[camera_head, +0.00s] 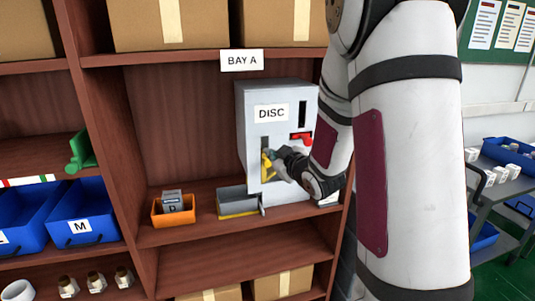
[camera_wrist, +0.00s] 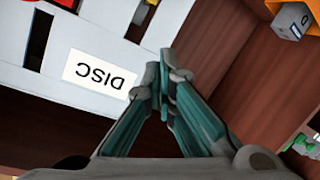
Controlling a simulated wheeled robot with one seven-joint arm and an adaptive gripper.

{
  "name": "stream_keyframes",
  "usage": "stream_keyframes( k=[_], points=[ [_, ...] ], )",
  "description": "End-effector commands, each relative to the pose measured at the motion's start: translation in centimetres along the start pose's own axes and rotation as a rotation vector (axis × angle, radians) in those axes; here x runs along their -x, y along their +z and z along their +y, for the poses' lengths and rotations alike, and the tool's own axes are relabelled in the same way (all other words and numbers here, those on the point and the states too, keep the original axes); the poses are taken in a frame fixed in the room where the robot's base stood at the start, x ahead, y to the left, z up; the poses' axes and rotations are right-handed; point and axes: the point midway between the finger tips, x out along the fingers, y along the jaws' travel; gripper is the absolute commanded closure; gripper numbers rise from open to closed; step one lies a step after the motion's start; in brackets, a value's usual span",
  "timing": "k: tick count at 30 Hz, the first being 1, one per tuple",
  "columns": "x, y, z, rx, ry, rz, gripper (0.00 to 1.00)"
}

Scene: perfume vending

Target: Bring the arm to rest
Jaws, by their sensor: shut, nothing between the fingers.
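My gripper (camera_head: 280,160) is at the front of the grey dispenser (camera_head: 256,100) labelled DISC, on the shelf under the BAY A sign. Its fingers are shut with nothing between them; the wrist view shows the fingertips (camera_wrist: 164,88) together. In that view the dispenser (camera_wrist: 170,18) and its DISC label appear upside down at the upper left. Whether the gripper touches the dispenser I cannot tell. My arm crosses the right half of the head view and hides part of the shelf's right side.
A red part (camera_head: 301,136) and a yellow part (camera_head: 267,170) are on the dispenser front. A grey tray (camera_head: 236,198) is at its foot. An orange bin (camera_head: 160,217) holding a grey box (camera_head: 172,200) stands left. Blue bins (camera_head: 85,225) are further left.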

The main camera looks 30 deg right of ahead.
Motion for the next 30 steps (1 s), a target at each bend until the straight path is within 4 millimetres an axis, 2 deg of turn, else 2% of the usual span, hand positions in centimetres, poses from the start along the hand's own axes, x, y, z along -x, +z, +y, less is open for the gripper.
stream_keyframes(
  k=[3, 10, 14, 17, 23, 26, 30],
  points=[
    [0.7, 0.0, 0.0, 0.000, 0.001, 0.001, 1.00],
    [0.9, -0.2, 0.0, -0.001, 0.000, -0.004, 1.00],
    [1.6, -1.4, -0.2, -0.011, -0.001, -0.044, 1.00],
    [3.0, -2.9, -0.7, -0.035, -0.006, -0.115, 1.00],
    [8.0, -5.5, -2.9, -0.119, -0.033, -0.294, 1.00],
    [11.3, -6.4, -4.5, -0.168, -0.059, -0.383, 1.00],
    [16.7, -7.2, -7.1, -0.237, -0.109, -0.507, 1.00]
  ],
)
